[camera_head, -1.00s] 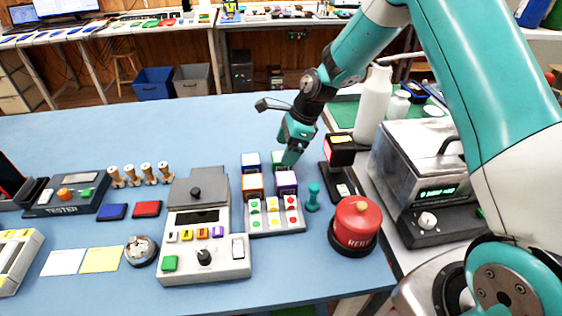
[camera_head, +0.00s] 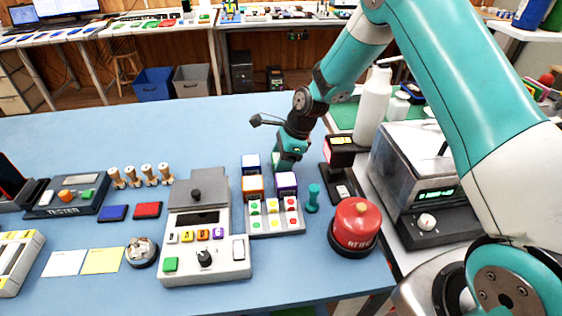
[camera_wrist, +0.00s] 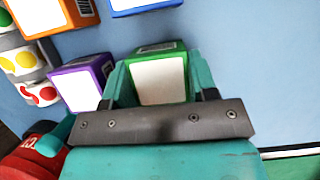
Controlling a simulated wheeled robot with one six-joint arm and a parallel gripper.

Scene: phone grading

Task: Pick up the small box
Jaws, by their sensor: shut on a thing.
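A small green box with a white top (camera_wrist: 158,78) sits between the two teal fingers of my gripper (camera_wrist: 160,88) in the wrist view, and the fingers are shut on its sides. In the head view my gripper (camera_head: 282,162) reaches down at the back right of a group of small boxes and mostly hides the green one. A purple box (camera_head: 286,184), an orange box (camera_head: 253,188) and a blue box (camera_head: 251,164) stand close by. I cannot tell whether the green box is off the table.
A tray with coloured dots (camera_head: 275,230) lies in front of the boxes. A teal peg (camera_head: 313,198), a red round button (camera_head: 356,224) and a black scanner stand (camera_head: 338,155) are to the right. A grey device (camera_head: 207,255) stands left. The blue table (camera_head: 200,125) is clear behind.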

